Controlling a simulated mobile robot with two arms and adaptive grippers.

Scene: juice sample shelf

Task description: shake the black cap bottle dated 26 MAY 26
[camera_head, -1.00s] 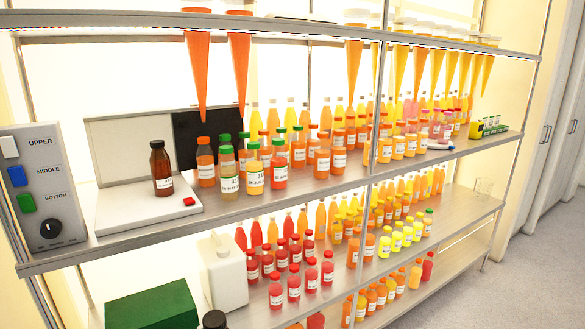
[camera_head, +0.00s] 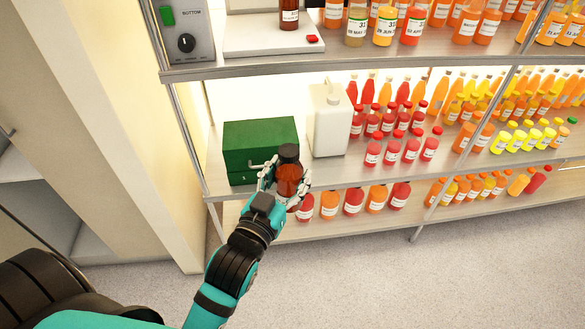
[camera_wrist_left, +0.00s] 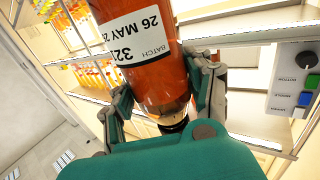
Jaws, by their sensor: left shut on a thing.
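My left gripper (camera_head: 280,186) is shut around a bottle (camera_head: 290,178) with a black cap (camera_head: 288,152) and red-orange to brownish contents. It holds the bottle roughly upright, cap up, in front of the lower shelf and beside the green box. In the left wrist view the bottle (camera_wrist_left: 167,78) lies between the two fingers (camera_wrist_left: 165,95). Its white label (camera_wrist_left: 138,35) appears upside down and reads BATCH 32-something and 26 MAY, with the year cut off. My right gripper is not in view.
The green box (camera_head: 258,137) and a white jug (camera_head: 332,130) stand on the lower shelf behind the bottle. Several red bottles (camera_head: 391,152) stand to the right. A brown bottle (camera_head: 290,17) stands on the white device (camera_head: 262,38) above. Floor in front is clear.

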